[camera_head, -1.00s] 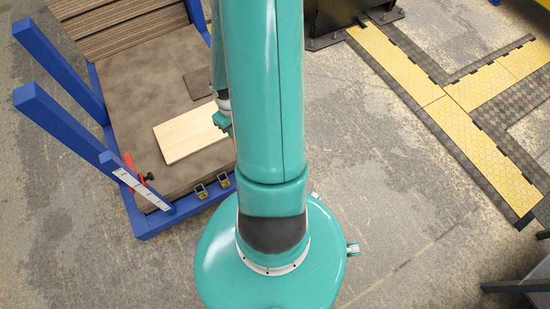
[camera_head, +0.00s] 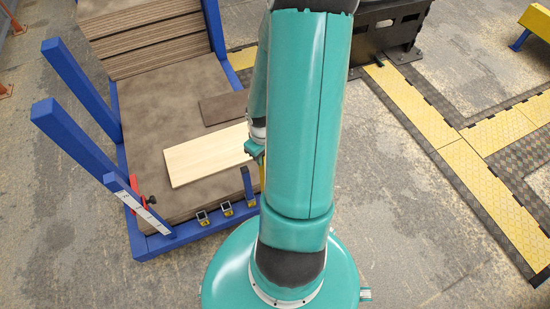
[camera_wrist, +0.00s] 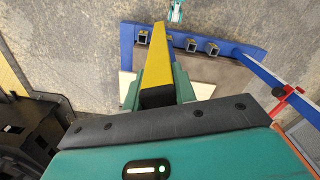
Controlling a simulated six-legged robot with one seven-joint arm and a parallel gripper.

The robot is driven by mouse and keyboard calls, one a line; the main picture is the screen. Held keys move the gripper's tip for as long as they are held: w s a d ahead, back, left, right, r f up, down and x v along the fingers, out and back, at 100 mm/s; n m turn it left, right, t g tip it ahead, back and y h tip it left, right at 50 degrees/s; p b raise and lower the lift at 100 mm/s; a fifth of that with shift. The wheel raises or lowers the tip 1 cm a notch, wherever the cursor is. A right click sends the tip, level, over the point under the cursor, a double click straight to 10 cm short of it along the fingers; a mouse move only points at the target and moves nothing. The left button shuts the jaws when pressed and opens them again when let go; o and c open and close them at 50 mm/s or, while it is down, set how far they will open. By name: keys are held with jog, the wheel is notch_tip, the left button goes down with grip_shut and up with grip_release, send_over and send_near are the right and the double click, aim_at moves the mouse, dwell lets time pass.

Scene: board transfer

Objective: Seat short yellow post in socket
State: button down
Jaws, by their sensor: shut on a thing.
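My gripper (camera_head: 256,150) is partly hidden behind my arm in the head view. In the wrist view its teal fingers (camera_wrist: 180,86) are shut on the yellow post (camera_wrist: 158,65). The post's dark end faces the camera and its other end points toward the socket row. A thin strip of the yellow post (camera_head: 262,172) shows in the head view. Small square sockets (camera_head: 203,218) line the frame's front edge. In the wrist view, sockets (camera_wrist: 191,44) show on both sides of the post's far end. I cannot tell whether that end touches a socket.
The blue frame (camera_head: 163,246) has tall posts (camera_head: 75,145) at left and a red clamp (camera_head: 138,192). A dark blue upright piece (camera_head: 247,182) stands near the sockets. A pale board (camera_head: 205,158) lies on the brown bed (camera_head: 150,130). Stacked brown boards (camera_head: 150,45) are behind.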

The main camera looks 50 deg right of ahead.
jog(key=w+d+f, duration=0.4)
jog(key=d+f, duration=0.6)
jog(key=f, duration=0.2)
jog(key=shift+w+d, duration=0.2)
jog(key=shift+d, duration=0.1)
jog(key=shift+f, duration=0.55)
jog(key=c, duration=1.1)
grip_release()
jog(key=shift+r, duration=0.15)
